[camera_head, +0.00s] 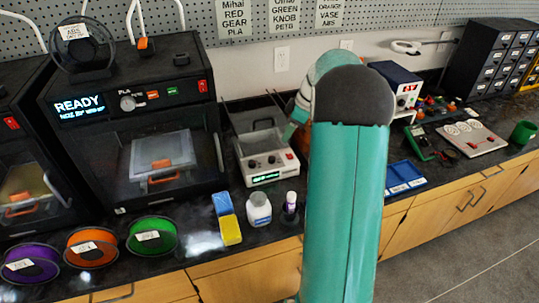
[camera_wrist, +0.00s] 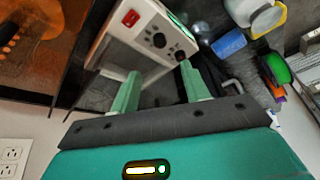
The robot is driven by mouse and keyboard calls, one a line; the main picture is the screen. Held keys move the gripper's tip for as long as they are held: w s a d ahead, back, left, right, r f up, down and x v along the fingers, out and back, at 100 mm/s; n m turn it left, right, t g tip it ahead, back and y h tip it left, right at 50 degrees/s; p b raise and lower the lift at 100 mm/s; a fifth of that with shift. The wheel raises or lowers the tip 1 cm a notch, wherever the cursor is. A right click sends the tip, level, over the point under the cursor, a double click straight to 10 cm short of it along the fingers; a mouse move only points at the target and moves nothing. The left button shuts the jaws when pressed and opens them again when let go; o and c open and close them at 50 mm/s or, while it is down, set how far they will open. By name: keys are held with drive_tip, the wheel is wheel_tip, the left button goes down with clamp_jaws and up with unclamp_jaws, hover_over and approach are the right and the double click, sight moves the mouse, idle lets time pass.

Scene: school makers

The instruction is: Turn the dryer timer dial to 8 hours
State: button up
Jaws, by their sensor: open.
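The dryer (camera_head: 236,128) is a pale grey box with a lidded top on the bench. Its front panel has dark dials (camera_head: 272,160) and a lit green display (camera_head: 265,176). In the wrist view the dryer panel (camera_wrist: 150,22) shows tilted, with a red switch and two black dials, one at the middle (camera_wrist: 159,40) and one near the right fingertip (camera_wrist: 180,55). I cannot tell which is the timer dial or read its setting. My gripper (camera_wrist: 160,68) is open and empty, its fingertips close to the panel edge.
A 3D printer (camera_head: 135,110) reading READY stands left of the dryer. Filament spools (camera_head: 152,236), a blue and yellow block (camera_head: 229,217), a white bottle (camera_head: 259,209) and a small vial (camera_head: 290,205) stand in front. A blue tray (camera_head: 404,177) lies right of my arm.

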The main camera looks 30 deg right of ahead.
sight(272, 158)
drive_tip(key=x, duration=1.2)
drive_tip(key=shift+f, duration=0.2)
drive_tip(key=c, duration=1)
